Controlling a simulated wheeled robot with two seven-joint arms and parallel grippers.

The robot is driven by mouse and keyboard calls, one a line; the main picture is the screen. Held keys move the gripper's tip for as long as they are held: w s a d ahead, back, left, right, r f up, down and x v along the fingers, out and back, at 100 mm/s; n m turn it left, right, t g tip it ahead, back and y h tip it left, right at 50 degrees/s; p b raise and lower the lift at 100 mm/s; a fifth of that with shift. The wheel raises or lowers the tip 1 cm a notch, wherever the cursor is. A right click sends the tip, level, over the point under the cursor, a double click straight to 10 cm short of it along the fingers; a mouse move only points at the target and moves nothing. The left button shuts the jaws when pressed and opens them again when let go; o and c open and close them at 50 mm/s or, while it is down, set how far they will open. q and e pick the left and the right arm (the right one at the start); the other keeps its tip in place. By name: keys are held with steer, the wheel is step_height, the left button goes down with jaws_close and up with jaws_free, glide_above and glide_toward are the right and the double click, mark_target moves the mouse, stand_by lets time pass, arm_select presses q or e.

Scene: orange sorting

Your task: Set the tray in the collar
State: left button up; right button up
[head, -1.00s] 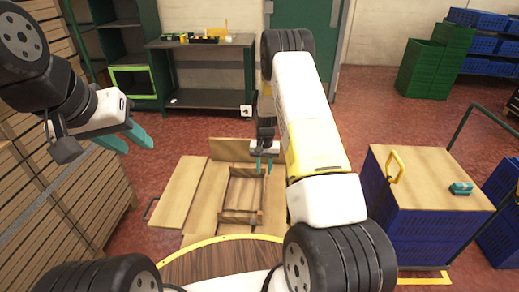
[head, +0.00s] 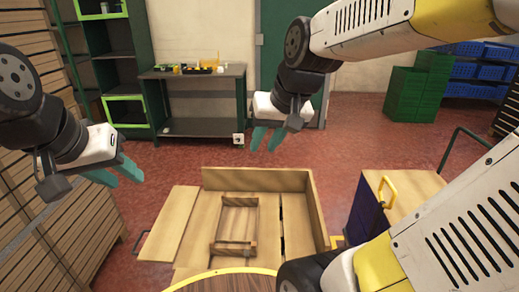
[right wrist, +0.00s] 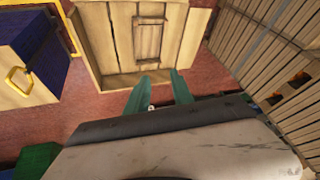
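The tray (head: 256,220), a small brown wooden frame with an open middle, lies inside the pale wooden collar (head: 318,212), which has raised walls at the back and right. The tray also shows in the right wrist view (right wrist: 137,40), within the collar (right wrist: 85,52). My right gripper (head: 268,139) is open and empty, well above and beyond the collar's back wall; its fingers show apart in the right wrist view (right wrist: 160,88). My left gripper (head: 115,175) is open and empty at the left, away from the tray. The collar's near side is partly hidden.
A pale board (head: 170,225) lies along the collar's left side. A blue crate with a wooden top (head: 415,188) and yellow handle stands at the right. A round yellow-rimmed surface (head: 225,284) is in front. A workbench (head: 200,100) stands behind; red floor between is clear.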

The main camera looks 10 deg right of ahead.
steer(key=s, duration=0.6)
steer(key=shift+s+a+r+n+t, duration=0.2)
steer(key=shift+s+n+t, duration=0.1)
steer(key=shift+t, duration=0.1)
